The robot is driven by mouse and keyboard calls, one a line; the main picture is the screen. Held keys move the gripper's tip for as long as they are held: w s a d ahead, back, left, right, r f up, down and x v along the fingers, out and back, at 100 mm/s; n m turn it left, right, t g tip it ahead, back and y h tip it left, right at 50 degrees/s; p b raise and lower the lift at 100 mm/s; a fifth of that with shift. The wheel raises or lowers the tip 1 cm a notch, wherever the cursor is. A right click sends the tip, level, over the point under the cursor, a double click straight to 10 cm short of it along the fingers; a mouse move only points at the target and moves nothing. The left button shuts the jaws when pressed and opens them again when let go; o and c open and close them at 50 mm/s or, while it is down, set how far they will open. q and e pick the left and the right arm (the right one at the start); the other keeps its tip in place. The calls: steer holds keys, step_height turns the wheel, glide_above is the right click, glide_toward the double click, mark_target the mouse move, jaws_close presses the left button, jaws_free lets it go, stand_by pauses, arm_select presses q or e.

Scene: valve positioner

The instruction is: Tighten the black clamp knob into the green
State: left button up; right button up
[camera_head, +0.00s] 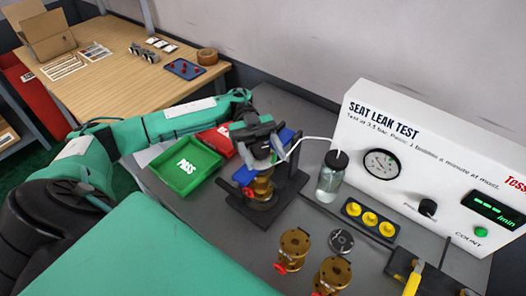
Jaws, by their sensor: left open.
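My left gripper (262,150) reaches over the dark clamp fixture (287,192) from behind and left. It is open, with its fingers at the top of the fixture. My right gripper is not in view.
A white seat leak tester (400,130) with a gauge and a black panel knob (427,207) stands right. A water jar (331,178) is beside the fixture. Two brass valves (293,249) stand in front. A green PASS tray (188,166) and red tray (217,140) lie left.

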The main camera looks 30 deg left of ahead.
mark_target(258, 143)
arm_select(q)
steer(key=shift+w+a+f, duration=0.1)
steer(key=shift+w+a, duration=0.2)
steer(key=shift+a, duration=0.05)
steer(key=b+v, duration=0.1)
steer(key=v, duration=0.2)
steer(key=b+v, duration=0.3)
steer(key=v, duration=0.7)
steer(key=shift+b, duration=0.35)
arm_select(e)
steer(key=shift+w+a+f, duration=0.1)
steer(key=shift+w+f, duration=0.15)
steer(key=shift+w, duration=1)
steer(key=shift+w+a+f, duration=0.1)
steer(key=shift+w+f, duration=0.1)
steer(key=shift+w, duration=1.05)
